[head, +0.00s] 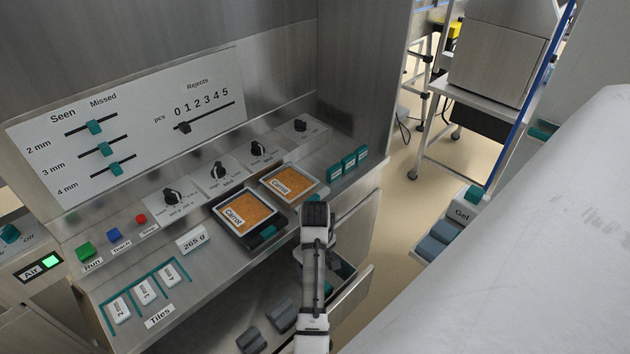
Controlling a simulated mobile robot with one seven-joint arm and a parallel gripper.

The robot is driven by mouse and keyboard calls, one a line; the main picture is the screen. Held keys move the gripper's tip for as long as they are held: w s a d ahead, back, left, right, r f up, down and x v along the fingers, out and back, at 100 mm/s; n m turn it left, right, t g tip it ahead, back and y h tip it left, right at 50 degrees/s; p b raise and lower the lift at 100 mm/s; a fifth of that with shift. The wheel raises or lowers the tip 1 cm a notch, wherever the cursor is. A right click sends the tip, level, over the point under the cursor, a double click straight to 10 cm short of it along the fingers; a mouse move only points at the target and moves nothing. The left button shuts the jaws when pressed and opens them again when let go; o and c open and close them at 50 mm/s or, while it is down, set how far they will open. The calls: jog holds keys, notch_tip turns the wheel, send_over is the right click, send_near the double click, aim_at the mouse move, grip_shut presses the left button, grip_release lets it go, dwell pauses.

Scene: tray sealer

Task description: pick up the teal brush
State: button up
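I cannot pick out the teal brush for certain. A small teal piece (328,288) shows beside my arm at the open drawer (352,292), mostly hidden by the arm. A dark and teal item (265,236) lies at the front edge of the left carrot tray (228,208). A bit of teal also shows just left of the black end of my arm. My gripper (316,214) is in front of the steel console, near the right carrot tray (266,178). Its fingers are not clear, and I see nothing held in it.
Grey blocks (281,316) lie low in front. A large pale surface fills the lower right.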

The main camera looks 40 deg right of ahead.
notch_tip(320, 180, down, 7)
jog(key=shift+s+f+p, duration=0.15)
jog(key=shift+f+p, duration=0.05)
jog(key=shift+p, duration=0.8)
jog(key=c, duration=1.1)
jog(key=shift+r, duration=0.15)
